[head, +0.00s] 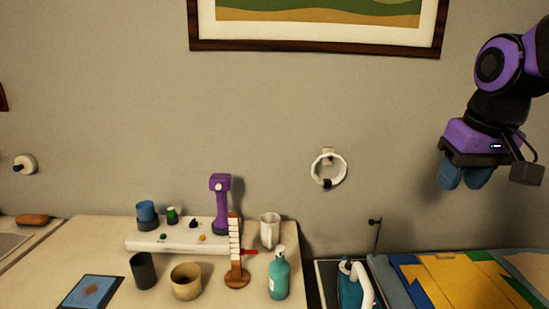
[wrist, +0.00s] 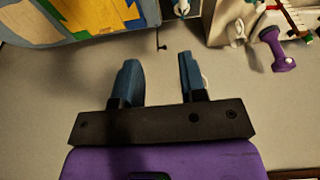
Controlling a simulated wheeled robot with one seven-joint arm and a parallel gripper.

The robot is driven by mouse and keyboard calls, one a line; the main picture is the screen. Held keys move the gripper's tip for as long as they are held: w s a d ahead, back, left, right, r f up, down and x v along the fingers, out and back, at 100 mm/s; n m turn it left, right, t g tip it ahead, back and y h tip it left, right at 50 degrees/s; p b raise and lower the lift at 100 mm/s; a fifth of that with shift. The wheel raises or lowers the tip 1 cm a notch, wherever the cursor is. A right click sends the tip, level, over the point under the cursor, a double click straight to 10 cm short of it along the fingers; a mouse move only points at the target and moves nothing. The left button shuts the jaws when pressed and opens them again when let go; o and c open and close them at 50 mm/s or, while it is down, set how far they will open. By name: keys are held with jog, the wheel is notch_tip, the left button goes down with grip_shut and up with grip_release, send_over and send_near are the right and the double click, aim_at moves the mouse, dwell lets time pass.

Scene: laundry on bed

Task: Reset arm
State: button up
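My gripper (head: 463,184) hangs at the upper right of the head view, with its blue fingers pointing down. It is in the air in front of the wall, above the blue and yellow surface at the lower right. In the wrist view my gripper (wrist: 158,68) shows its two blue fingers apart with nothing between them. It touches nothing that I can see.
A counter (head: 60,265) at the lower left holds a purple dumbbell-shaped thing (head: 221,205), a teal bottle (head: 279,277), a white mug (head: 269,231) and several cups. A white ring (head: 317,168) hangs on the wall. The air left of my gripper is free.

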jog(key=s+d+f+t, duration=0.1)
jog(key=s+t, duration=0.1)
jog(key=s, duration=0.9)
jog(key=shift+s+f, duration=0.2)
jog(key=shift+f, duration=0.05)
jog(key=shift+d, duration=0.1)
jog(key=shift+a+r, duration=0.15)
jog(key=shift+a, duration=0.6)
